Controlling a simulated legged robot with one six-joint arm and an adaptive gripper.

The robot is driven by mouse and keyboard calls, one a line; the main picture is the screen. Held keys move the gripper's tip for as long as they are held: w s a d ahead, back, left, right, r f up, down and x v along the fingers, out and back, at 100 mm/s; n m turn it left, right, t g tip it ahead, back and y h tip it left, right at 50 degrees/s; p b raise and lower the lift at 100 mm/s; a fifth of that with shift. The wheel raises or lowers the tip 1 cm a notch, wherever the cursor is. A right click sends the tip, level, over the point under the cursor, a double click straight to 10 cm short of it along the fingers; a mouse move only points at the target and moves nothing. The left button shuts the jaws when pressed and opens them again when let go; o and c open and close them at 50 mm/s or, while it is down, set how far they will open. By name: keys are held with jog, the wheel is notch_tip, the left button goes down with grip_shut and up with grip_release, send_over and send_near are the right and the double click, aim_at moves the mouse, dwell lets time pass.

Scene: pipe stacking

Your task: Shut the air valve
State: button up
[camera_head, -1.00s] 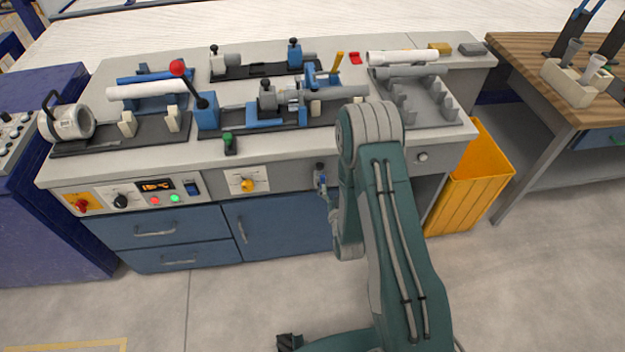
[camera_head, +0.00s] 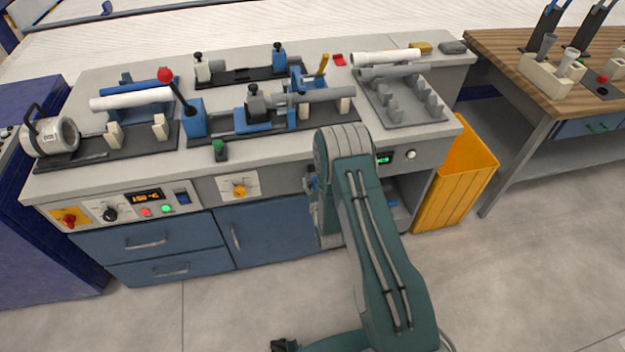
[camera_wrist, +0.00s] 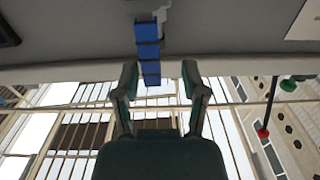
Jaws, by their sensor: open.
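The air valve appears to be the fitting with a blue lever on the bench front. In the wrist view its segmented blue lever (camera_wrist: 148,50) hangs from a grey body at the top edge. My gripper (camera_wrist: 159,68) is open, with one finger on each side of the lever's lower end. The lever is closer to the left finger, and I cannot tell whether they touch.
The bench front carries a yellow knob (camera_head: 239,190) and a control panel (camera_head: 129,206). Pipes and clamps stand on top, with a red-ball lever (camera_head: 165,74). A yellow bin (camera_head: 455,185) stands right of my arm. The floor in front is clear.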

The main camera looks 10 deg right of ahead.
jog(key=shift+w+d, duration=0.15)
jog(key=shift+w, duration=0.2)
jog(key=shift+w+d, duration=0.1)
jog(key=shift+d, duration=0.25)
jog(key=shift+a, duration=0.1)
grip_shut()
jog(key=shift+a, duration=0.15)
jog(key=d+f+m, duration=0.7)
jog(key=m, duration=1.1)
jog(key=shift+d, duration=0.15)
